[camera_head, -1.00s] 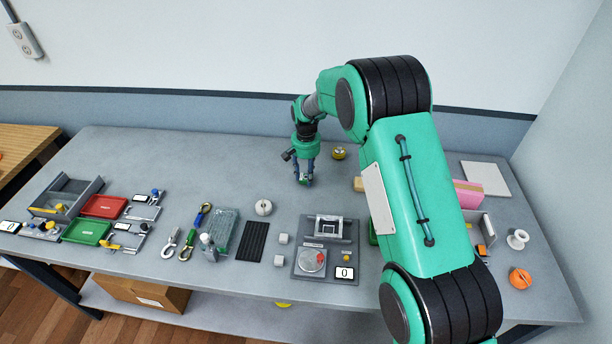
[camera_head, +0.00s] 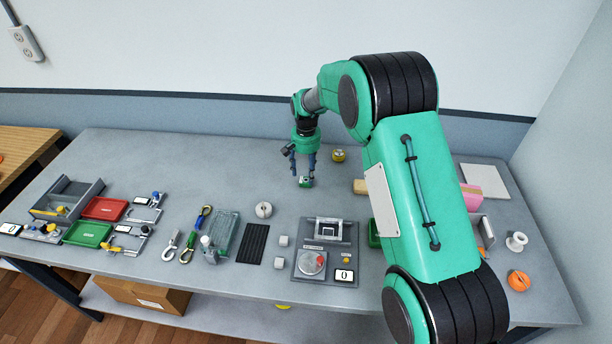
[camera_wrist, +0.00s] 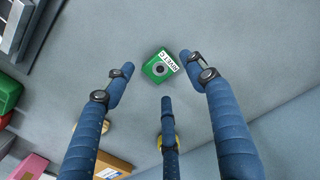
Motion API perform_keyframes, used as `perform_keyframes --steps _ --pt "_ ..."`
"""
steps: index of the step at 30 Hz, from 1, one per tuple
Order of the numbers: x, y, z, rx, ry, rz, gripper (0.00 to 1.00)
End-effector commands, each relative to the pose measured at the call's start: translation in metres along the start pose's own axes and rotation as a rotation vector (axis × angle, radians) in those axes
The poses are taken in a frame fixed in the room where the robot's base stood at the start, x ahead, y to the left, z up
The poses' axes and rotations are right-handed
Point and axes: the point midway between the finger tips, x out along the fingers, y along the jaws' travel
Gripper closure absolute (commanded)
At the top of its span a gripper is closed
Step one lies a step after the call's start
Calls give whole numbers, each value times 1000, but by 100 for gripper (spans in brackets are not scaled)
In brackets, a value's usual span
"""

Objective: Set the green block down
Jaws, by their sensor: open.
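The green block (camera_wrist: 159,68) rests on the grey table in the wrist view, with a white printed label and a dark round mark on its top. It also shows small in the head view (camera_head: 305,183), just below my fingertips. My gripper (camera_wrist: 160,85) is open, with blue fingers spread around the block and clear gaps to it. In the head view my gripper (camera_head: 304,170) points straight down over the block. I cannot tell exactly how high the fingertips are above the table.
A yellow-and-dark round item (camera_head: 339,155) stands close to the right of my gripper. A white spool (camera_head: 263,210) lies to the front left. A device with a round dial (camera_head: 312,264) stands nearer the front.

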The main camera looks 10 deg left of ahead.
Motion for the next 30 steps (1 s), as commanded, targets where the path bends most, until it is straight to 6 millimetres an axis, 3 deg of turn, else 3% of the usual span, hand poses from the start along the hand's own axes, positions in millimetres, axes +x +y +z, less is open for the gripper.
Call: perform_keyframes --steps 6,15,30 --pt "-41 0 -1 0 3 -1 44" --pt "-78 0 -1 0 2 -1 44" --pt "-85 0 0 0 1 0 44"
